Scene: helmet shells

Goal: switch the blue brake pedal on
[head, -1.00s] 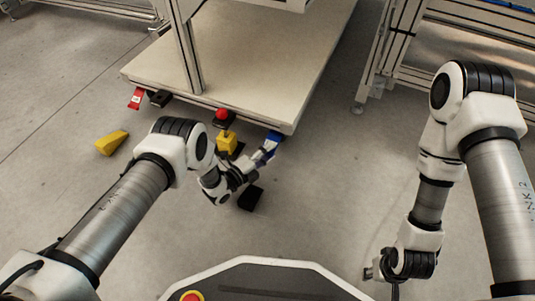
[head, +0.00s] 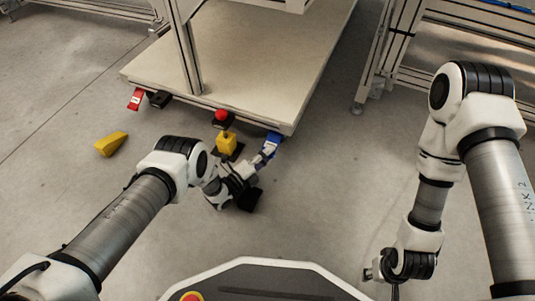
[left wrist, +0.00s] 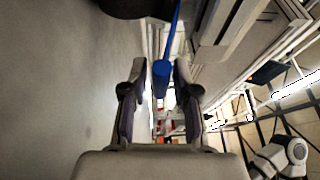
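The blue brake pedal (head: 274,137) sits at the near right corner of the low cart in the head view. In the left wrist view a blue bar with a thicker blue end (left wrist: 161,80) runs down from the top edge and ends between the fingers. My left gripper (head: 267,152) is just in front of the pedal. Its two fingers (left wrist: 160,88) stand apart, one on each side of the blue end, with gaps visible. Contact is not clear. My right gripper (head: 370,272) hangs low at the right, far from the pedal; its fingers are too small to read.
The pale cart deck (head: 270,80) has a red pedal (head: 135,99) at its left edge. A red button (head: 222,116) and a yellow block (head: 227,142) stand left of my left gripper. A yellow wedge (head: 111,144) lies on the floor.

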